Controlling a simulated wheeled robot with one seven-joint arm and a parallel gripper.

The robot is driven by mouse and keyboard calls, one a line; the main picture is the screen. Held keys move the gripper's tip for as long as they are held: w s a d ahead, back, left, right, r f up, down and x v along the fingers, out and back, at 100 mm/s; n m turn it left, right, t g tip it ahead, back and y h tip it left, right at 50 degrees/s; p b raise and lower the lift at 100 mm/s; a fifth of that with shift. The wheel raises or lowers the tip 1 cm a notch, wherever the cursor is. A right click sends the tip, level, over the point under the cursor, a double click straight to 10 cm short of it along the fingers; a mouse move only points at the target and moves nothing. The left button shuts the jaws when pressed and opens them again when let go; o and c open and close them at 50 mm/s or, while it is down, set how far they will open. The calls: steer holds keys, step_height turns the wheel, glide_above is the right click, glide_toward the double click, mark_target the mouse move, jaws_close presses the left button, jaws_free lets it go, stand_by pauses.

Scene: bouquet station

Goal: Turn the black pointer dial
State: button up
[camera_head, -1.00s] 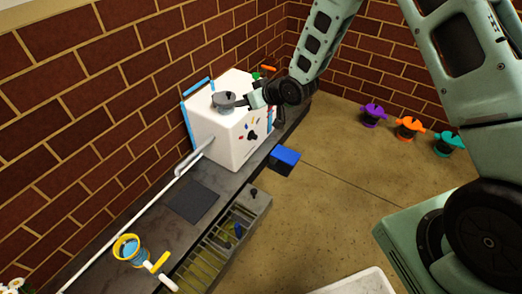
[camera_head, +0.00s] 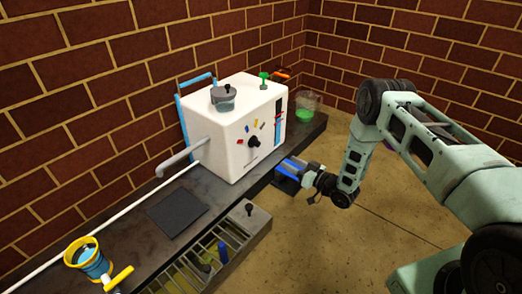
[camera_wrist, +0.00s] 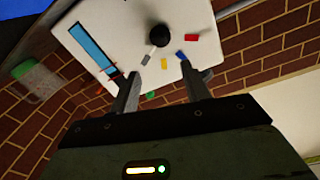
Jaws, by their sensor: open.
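The black pointer dial (camera_head: 254,142) is on the front face of the white box (camera_head: 222,158), with small coloured marks above it. The dial's exact pointing direction is hard to tell.
A grey pot (camera_head: 223,98) and a green-topped knob (camera_head: 264,80) are on top of the box. A glass with green liquid (camera_head: 307,108) stands right of it. A grey pipe (camera_head: 182,158) sticks out left.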

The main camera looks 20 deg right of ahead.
mark_target(259, 145)
steer(key=b+x, duration=0.7)
steer(key=x, duration=0.7)
steer(key=shift+w+a+f, duration=0.1)
steer(key=shift+w, duration=0.05)
steer(key=shift+w+a, duration=0.3)
steer(key=shift+w, duration=0.2)
steer(key=c, duration=1)
